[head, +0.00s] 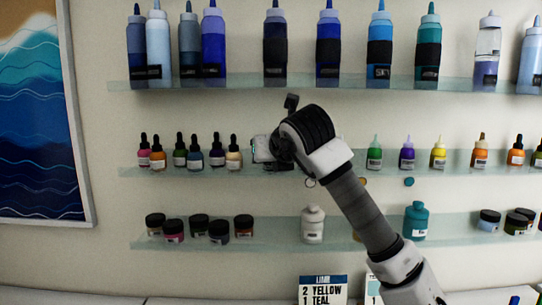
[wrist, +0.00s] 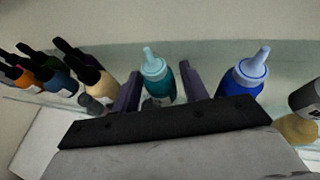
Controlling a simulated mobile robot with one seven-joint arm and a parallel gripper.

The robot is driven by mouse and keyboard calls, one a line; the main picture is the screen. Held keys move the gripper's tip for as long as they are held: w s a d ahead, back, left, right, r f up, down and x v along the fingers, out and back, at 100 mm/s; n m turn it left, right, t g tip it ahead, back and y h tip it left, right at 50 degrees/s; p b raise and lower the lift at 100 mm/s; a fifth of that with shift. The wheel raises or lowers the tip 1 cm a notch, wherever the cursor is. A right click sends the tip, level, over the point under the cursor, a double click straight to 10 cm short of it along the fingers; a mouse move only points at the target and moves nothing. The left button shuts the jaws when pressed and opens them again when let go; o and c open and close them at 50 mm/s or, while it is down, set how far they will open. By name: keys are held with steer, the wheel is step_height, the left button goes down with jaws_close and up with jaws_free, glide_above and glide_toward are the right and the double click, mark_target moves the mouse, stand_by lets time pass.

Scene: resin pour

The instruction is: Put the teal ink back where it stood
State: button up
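The teal ink (wrist: 157,82) is a small teal bottle with a pale teal nozzle cap, upright between my gripper's two fingers in the wrist view. My gripper (wrist: 160,82) is around it, with narrow gaps showing between the fingers and the bottle, so the fingers look open. Its lower part is hidden by my gripper's body. In the head view my gripper (head: 262,150) is at the middle shelf (head: 230,171), and my arm hides the teal ink there.
A blue bottle (wrist: 243,76) stands close to the right finger. Several dropper bottles (wrist: 95,80) stand to the left. Green (head: 374,156), purple (head: 407,156) and yellow (head: 438,156) bottles stand right of my arm. A shelf of larger bottles is above, one of jars below.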

steer(key=shift+o, duration=0.4)
steer(key=shift+r, duration=0.1)
steer(key=shift+r, duration=0.15)
steer(key=b+v, duration=0.4)
steer(key=v, duration=0.8)
steer(key=shift+d, duration=0.15)
